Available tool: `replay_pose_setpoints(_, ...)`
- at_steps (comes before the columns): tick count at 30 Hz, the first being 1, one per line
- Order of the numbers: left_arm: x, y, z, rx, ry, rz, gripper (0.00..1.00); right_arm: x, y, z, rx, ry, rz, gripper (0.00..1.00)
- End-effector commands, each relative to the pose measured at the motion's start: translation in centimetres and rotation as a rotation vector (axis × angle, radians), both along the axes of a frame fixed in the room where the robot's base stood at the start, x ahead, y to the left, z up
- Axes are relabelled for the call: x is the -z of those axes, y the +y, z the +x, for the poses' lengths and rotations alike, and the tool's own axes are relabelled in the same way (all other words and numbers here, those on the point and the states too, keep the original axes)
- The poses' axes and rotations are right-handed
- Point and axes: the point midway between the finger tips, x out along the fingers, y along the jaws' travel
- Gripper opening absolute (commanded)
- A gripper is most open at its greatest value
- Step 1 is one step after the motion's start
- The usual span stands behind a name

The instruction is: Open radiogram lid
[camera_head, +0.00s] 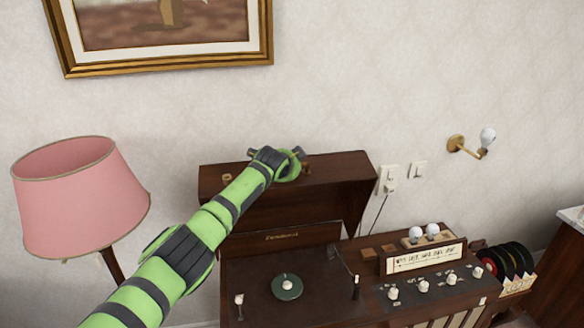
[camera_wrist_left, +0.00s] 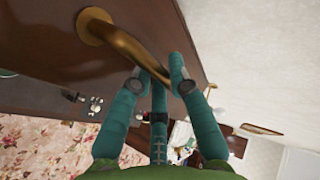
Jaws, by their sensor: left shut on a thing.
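The dark wood radiogram (camera_head: 262,300) stands against the wall with its lid (camera_head: 335,185) raised, leaning back near the wall. The turntable (camera_head: 287,287) and the control knobs lie uncovered below it. My left gripper (camera_head: 282,160) is at the lid's upper edge, its arm reaching across the left part of the lid. In the left wrist view, a curved brass handle (camera_wrist_left: 118,38) is fixed to the lid's wood (camera_wrist_left: 40,35), and the fingers of my left gripper (camera_wrist_left: 160,82) are closed on it. The arm partly hides the handle in the head view. My right gripper does not show.
A pink lampshade (camera_head: 78,195) stands close to the left of my arm. A gold-framed picture (camera_head: 160,65) hangs above the lid. A wall lamp (camera_head: 472,143), switches (camera_head: 388,180) and a rack of records (camera_head: 508,262) are on the right.

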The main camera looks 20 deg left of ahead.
Motion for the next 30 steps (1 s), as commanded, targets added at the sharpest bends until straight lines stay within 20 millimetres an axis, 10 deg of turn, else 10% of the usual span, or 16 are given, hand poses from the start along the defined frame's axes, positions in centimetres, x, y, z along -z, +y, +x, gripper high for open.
replay_pose_setpoints(2,-0.5,0.1,0.1,-0.002,-0.009,0.002,0.0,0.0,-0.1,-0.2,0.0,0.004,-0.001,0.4)
replay_pose_setpoints(5,-0.5,0.1,0.1,-0.002,-0.009,0.002,0.44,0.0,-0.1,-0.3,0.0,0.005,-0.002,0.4)
replay_pose_setpoints(30,-1.9,-0.2,-3.1,0.001,-0.004,0.002,0.44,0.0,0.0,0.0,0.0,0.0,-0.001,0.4)
